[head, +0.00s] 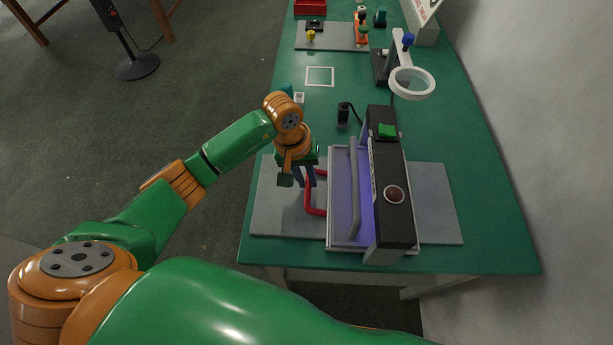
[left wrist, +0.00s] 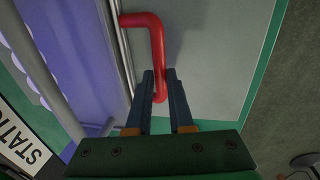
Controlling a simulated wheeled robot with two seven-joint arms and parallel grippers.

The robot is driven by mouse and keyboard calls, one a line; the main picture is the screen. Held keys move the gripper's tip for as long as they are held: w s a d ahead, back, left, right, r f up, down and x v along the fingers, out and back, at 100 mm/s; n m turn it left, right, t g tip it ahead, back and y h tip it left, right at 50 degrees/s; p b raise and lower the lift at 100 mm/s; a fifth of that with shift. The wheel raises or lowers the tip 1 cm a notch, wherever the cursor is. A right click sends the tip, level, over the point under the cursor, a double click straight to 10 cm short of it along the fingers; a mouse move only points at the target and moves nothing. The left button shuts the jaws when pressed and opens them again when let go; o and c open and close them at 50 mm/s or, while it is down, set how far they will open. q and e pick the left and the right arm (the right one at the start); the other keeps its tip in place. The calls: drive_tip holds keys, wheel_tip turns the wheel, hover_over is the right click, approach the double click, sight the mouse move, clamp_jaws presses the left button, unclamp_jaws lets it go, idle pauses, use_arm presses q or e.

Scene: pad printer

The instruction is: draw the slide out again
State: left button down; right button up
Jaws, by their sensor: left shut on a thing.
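The pad printer (head: 388,215) is a black housing with a purple-lit bay, standing on a grey plate on the green table. The slide's red handle (head: 315,211) is a bent bar sticking out on the left side of the bay. It also shows in the left wrist view (left wrist: 156,40). My left gripper (head: 305,182) is shut on the handle. In the left wrist view its blue fingers (left wrist: 162,84) lie on either side of the red bar near its lower end. The slide itself is mostly hidden inside the bay. My right gripper is not in view.
A grey bar (head: 354,185) runs along the front of the bay. The grey plate (head: 283,215) is bare left of the handle. A black block (head: 343,113) with a cable and a ring magnifier (head: 412,95) stand farther back. The table's left edge is close to my left gripper.

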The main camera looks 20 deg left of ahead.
sight(264, 187)
use_arm(q)
drive_tip(key=shift+s+a+f, duration=0.1)
drive_tip(key=shift+a, duration=0.4)
drive_tip(key=s+a+b, duration=0.1)
drive_tip(key=a, duration=0.2)
drive_tip(key=s+a+b, duration=0.1)
drive_tip(key=a+b, duration=0.1)
drive_tip(key=a, duration=0.1)
drive_tip(key=a+b, duration=0.2)
drive_tip(key=a, duration=0.1)
drive_tip(key=shift+s+a+f, duration=0.15)
drive_tip(key=shift+s+a, duration=0.25)
drive_tip(key=a, duration=0.1)
drive_tip(key=s+a+b, duration=0.1)
drive_tip(key=a, duration=0.1)
drive_tip(key=a+b, duration=0.1)
drive_tip(key=shift+s+a+r, duration=0.2)
drive_tip(key=shift+a+r, duration=0.1)
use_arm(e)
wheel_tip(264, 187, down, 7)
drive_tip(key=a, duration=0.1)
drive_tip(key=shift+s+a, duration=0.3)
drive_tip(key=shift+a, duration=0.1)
use_arm(q)
drive_tip(key=c, duration=1)
unclamp_jaws()
drive_tip(key=shift+o, duration=1)
drive_tip(key=shift+a, duration=0.25)
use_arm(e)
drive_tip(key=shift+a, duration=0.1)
